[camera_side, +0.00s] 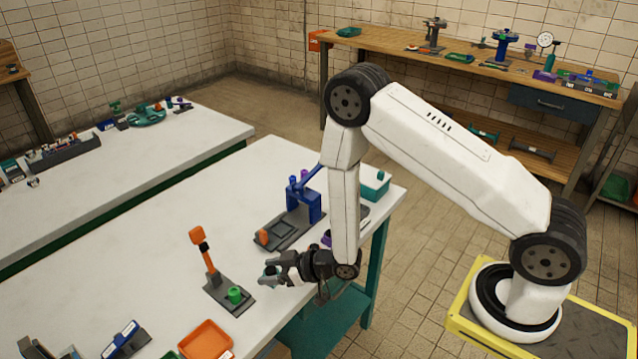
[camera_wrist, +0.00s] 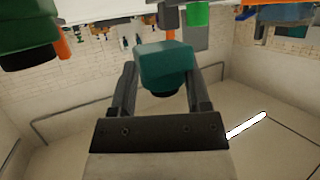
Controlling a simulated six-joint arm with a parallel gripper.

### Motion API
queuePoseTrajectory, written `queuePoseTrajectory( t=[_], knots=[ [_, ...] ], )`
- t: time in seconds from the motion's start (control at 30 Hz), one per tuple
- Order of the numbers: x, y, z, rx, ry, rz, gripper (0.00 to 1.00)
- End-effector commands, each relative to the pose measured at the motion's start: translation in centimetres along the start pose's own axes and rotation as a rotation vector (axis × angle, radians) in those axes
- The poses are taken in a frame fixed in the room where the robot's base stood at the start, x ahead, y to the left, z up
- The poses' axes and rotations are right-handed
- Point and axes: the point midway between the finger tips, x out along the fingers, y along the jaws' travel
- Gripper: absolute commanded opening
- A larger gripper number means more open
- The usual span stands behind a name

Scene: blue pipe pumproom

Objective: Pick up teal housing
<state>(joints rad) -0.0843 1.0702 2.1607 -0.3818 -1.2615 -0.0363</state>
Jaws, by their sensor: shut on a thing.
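The teal housing (camera_wrist: 165,65) is a small rounded block with a dark underside. In the wrist view it sits between the two fingers of my gripper (camera_wrist: 162,90), which is shut on it. In the side view my gripper (camera_side: 275,272) is low near the right edge of the white table, pointing left. I cannot tell from these views whether the housing touches the tabletop.
A black fixture with an orange lever (camera_side: 208,258) and a green cylinder (camera_side: 235,295) stands just left of my gripper. A blue press (camera_side: 304,203) stands behind it, and an orange tray (camera_side: 206,340) lies in front. The white tabletop (camera_side: 120,275) is clear on the left.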

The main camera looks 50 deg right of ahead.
Motion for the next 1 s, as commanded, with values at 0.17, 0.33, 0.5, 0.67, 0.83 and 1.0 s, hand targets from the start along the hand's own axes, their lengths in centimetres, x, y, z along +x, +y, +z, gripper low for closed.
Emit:
queuePoseTrajectory(
  t=[0.17,0.33,0.5,0.67,0.83,1.0],
  knots=[
    [-0.8,0.0,-2.2,0.0,0.003,0.0,0.0],
    [-1.5,0.0,-3.7,-0.001,0.002,0.0,0.0],
    [-1.9,0.0,-4.6,0.0,0.001,0.0,0.0],
    [-2.1,0.0,-5.0,0.0,0.0,0.0,0.0],
    [-2.1,0.0,-5.0,0.0,0.0,0.0,0.0],
    [-2.1,0.0,-5.0,0.0,0.0,0.0,0.0]
  ],
)
